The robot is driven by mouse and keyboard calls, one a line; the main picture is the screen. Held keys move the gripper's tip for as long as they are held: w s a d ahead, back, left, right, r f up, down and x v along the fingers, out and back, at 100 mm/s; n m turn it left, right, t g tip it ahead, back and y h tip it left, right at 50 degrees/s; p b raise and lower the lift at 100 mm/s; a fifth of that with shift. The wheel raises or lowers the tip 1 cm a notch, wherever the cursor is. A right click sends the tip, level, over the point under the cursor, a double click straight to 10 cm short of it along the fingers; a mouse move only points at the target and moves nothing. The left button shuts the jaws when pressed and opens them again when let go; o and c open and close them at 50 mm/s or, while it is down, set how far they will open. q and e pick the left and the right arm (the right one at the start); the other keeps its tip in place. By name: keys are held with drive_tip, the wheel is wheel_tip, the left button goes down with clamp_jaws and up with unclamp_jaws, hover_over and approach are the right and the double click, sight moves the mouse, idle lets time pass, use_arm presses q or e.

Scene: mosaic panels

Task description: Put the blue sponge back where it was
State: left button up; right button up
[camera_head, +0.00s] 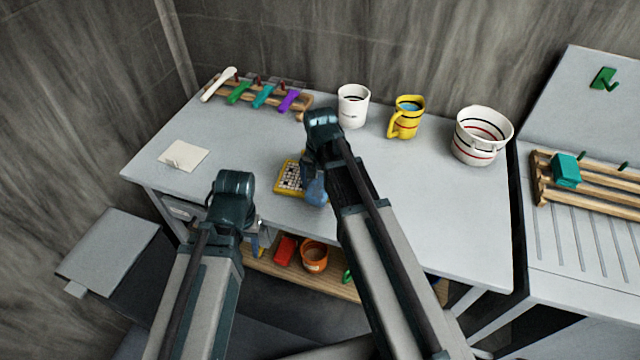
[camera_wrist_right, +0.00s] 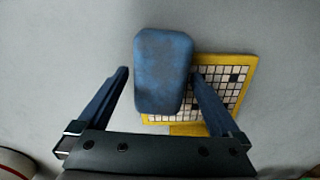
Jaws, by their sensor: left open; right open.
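The blue sponge (camera_wrist_right: 163,70) lies between the fingers of my open right gripper (camera_wrist_right: 160,75) in the right wrist view. The right finger is close to the sponge's edge; a gap shows at the left finger. The sponge overlaps one side of the yellow-framed mosaic panel (camera_wrist_right: 228,92); I cannot tell whether it rests on it. In the head view the panel (camera_head: 288,180) lies on the table, beside my right gripper (camera_head: 314,190), which largely hides the sponge. My left gripper (camera_head: 258,246) is open near the table's front edge, apart from the sponge.
The grey table (camera_head: 430,210) holds a white mug (camera_head: 353,106), a yellow mug (camera_head: 408,120), a striped pot (camera_head: 482,137), a rack of coloured tools (camera_head: 262,95) and a paper sheet (camera_head: 184,156). A drying rack (camera_head: 590,190) with a teal sponge (camera_head: 566,170) stands right. An orange pot (camera_head: 314,257) sits below.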

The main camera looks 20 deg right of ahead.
sight(320, 183)
drive_tip(key=shift+r, duration=0.1)
wheel_tip(320, 183, up, 12)
drive_tip(key=p, duration=1.2)
drive_tip(key=s+a+n+h, duration=0.1)
drive_tip(key=s+a+n, duration=0.9)
drive_tip(key=s, duration=0.4)
drive_tip(key=shift+s+a+r+n, duration=0.15)
drive_tip(key=shift+s+a+n, duration=0.15)
drive_tip(key=shift+s+a, duration=0.05)
